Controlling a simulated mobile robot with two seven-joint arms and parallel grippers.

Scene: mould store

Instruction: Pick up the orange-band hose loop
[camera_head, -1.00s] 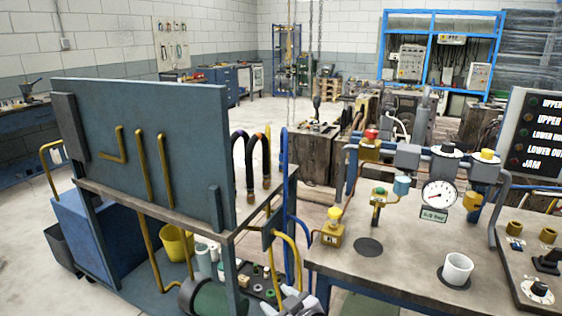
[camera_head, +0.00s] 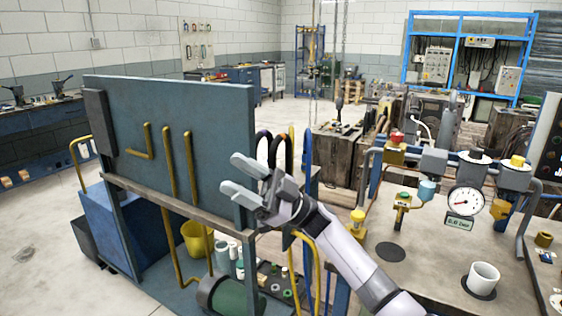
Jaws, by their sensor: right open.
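Two dark hose loops stand as arches behind the right end of the blue upright panel (camera_head: 222,130). The left loop (camera_head: 261,145) shows a purplish band near its top. The lower parts of both loops are hidden by my right gripper. My right gripper (camera_head: 236,175) is open and empty, its fingers pointing left across the panel's right part, in front of the loops in the picture. I cannot tell its distance from them. My left gripper is not in view.
Bent yellow bars (camera_head: 169,165) are on the panel. The shelf below holds a yellow bucket (camera_head: 194,240) and a green cylinder (camera_head: 232,297). To the right, a bench (camera_head: 425,262) carries a gauge (camera_head: 465,201), valves and a white cup (camera_head: 483,277). Open floor lies at left.

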